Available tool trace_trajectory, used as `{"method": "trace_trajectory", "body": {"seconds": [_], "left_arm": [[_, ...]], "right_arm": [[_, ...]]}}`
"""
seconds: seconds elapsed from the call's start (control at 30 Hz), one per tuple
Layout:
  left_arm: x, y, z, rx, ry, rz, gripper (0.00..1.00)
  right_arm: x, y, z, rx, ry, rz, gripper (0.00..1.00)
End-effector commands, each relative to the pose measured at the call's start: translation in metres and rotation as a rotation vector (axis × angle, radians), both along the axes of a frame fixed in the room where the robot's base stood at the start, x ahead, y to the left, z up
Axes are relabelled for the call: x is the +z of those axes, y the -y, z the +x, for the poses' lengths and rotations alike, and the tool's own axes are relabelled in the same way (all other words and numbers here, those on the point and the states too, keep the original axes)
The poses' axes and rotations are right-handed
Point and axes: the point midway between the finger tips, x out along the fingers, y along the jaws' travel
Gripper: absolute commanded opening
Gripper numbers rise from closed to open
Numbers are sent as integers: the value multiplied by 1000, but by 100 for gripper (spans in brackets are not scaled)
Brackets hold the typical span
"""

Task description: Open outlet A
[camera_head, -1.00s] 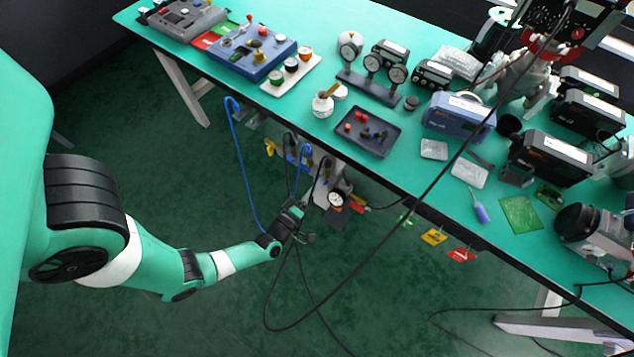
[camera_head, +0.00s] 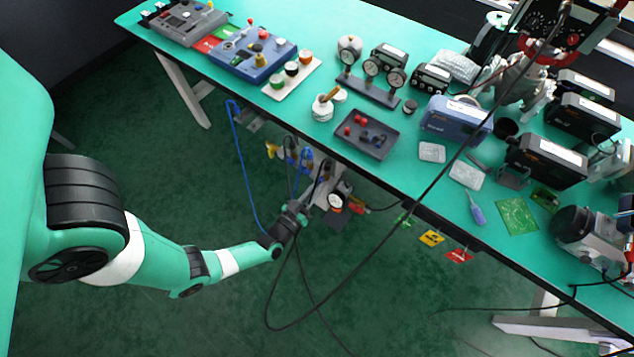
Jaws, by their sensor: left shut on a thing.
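My left gripper (camera_head: 299,212) is low in front of the table's near edge, at the valve assembly mounted below the tabletop. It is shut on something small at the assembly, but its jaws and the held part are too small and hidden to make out. The valve assembly (camera_head: 318,186) has blue hoses, a yellow part (camera_head: 271,150) at its left and a round dial gauge (camera_head: 336,200) just right of my gripper. Outlet A cannot be told apart at this size. My right gripper is not in view.
The green table (camera_head: 330,60) carries gauges (camera_head: 371,80), a dark parts tray (camera_head: 366,134) and several instruments. A blue hose (camera_head: 240,165) and black cables hang around my left arm. Yellow (camera_head: 431,238) and red tags hang from the table's edge. The floor in front is open.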

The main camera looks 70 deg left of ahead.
Motion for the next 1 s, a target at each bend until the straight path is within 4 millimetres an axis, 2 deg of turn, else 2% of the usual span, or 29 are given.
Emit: {"method": "trace_trajectory", "body": {"seconds": [0.4, 1.0], "left_arm": [[1, 0, 0, 0, -144, 193, 0], [1, 0, 0, 1, -172, 233, 0]], "right_arm": [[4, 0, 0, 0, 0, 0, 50], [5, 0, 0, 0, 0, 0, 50]]}}
